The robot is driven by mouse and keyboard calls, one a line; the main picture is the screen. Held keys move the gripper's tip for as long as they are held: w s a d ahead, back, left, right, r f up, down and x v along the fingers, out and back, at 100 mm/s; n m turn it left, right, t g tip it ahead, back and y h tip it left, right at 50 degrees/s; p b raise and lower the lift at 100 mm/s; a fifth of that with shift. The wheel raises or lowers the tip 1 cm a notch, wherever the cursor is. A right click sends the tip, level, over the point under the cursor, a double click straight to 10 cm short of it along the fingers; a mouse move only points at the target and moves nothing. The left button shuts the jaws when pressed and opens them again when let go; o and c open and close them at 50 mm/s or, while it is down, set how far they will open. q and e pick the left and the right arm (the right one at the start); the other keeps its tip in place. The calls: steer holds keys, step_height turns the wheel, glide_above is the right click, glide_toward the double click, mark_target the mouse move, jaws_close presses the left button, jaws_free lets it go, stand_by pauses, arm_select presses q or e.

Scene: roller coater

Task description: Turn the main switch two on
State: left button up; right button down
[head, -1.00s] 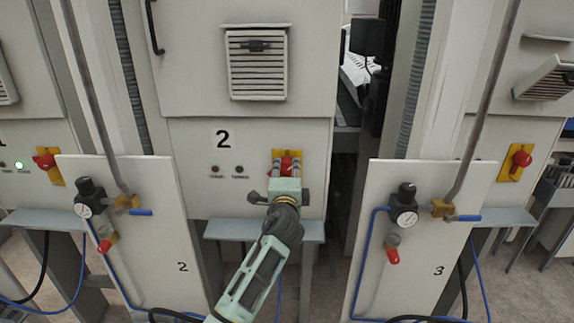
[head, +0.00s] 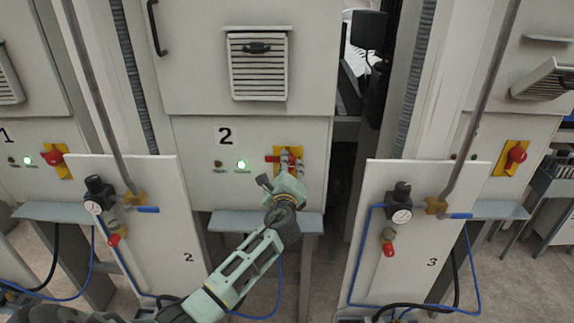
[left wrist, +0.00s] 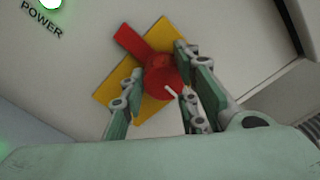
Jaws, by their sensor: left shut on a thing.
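The main switch two is a red rotary handle (head: 271,159) on a yellow plate (head: 279,152), low on the cabinet marked 2. Its handle points left, about level, in the head view. In the left wrist view, the red handle (left wrist: 163,75) and the tilted yellow plate (left wrist: 113,97) show between my fingers. My left gripper (head: 290,158) is shut on the red handle, and its fingers hide part of it. A green power lamp (head: 241,165) beside the switch is lit; the lamp left of it (head: 218,164) is dark. My right gripper is not in view.
A grey ledge (head: 238,221) juts out below the switch. White panels with gauges and valves stand in front at left (head: 130,235) and right (head: 415,235). Other red switches are on the left (head: 53,158) and right (head: 516,155) cabinets.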

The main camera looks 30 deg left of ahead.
arm_select(q)
steer(key=shift+s+f, duration=0.1)
steer(key=shift+f, duration=0.45)
steer(key=o, duration=0.8)
steer(key=shift+o, duration=1.2)
steer(key=shift+a+r, duration=0.1)
steer(key=shift+r, duration=0.15)
steer(key=v, duration=1.2)
